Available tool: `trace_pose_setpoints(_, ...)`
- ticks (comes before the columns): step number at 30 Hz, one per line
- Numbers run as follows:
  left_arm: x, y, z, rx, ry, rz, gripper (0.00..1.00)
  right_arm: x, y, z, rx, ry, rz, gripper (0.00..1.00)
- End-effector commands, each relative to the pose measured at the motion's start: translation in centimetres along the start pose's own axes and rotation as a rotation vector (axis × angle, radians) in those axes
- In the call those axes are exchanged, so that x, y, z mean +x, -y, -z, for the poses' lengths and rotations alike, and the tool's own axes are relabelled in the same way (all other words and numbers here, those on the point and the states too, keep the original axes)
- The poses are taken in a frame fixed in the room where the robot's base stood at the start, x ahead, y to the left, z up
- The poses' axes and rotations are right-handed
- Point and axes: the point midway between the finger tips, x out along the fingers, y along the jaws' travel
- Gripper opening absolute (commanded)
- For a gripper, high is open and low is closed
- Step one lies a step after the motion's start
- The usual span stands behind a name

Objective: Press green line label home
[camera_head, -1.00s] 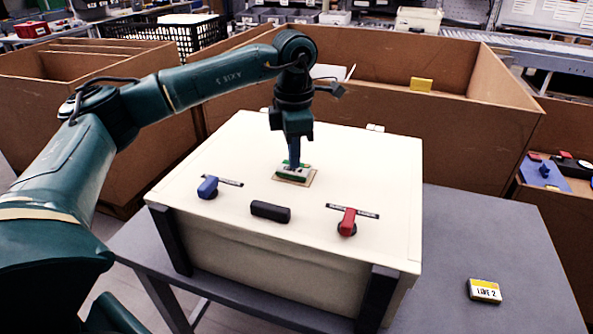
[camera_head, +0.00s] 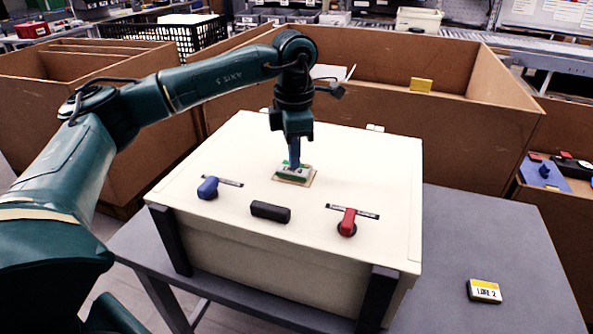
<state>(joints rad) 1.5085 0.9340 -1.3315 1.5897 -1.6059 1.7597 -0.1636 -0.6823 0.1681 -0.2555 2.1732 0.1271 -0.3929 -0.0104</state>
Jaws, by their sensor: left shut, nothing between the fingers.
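The green line label (camera_head: 291,176) lies on a tan square patch (camera_head: 311,180) on the cream lid of a box (camera_head: 225,152). It has a green edge and a pale face with dark print, partly hidden by my gripper. My left gripper (camera_head: 294,164) is shut and points down onto the label's top; its tips look to be touching it. I cannot tell whether the label sits fully flat. My right gripper is not in view.
On the lid are a blue latch knob (camera_head: 208,188), a black handle (camera_head: 270,211) and a red latch knob (camera_head: 347,222). A yellow-and-white label (camera_head: 485,291) lies on the grey table (camera_head: 465,235). Brown bins (camera_head: 380,110) stand behind.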

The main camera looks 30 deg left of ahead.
Motion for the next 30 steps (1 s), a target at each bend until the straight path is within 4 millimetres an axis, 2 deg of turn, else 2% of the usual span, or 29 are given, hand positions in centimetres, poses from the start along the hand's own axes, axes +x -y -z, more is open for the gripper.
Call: trace_pose_setpoints(30,0.62,0.01,0.01,0.0,0.0,0.001,0.0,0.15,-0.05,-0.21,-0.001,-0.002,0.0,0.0)
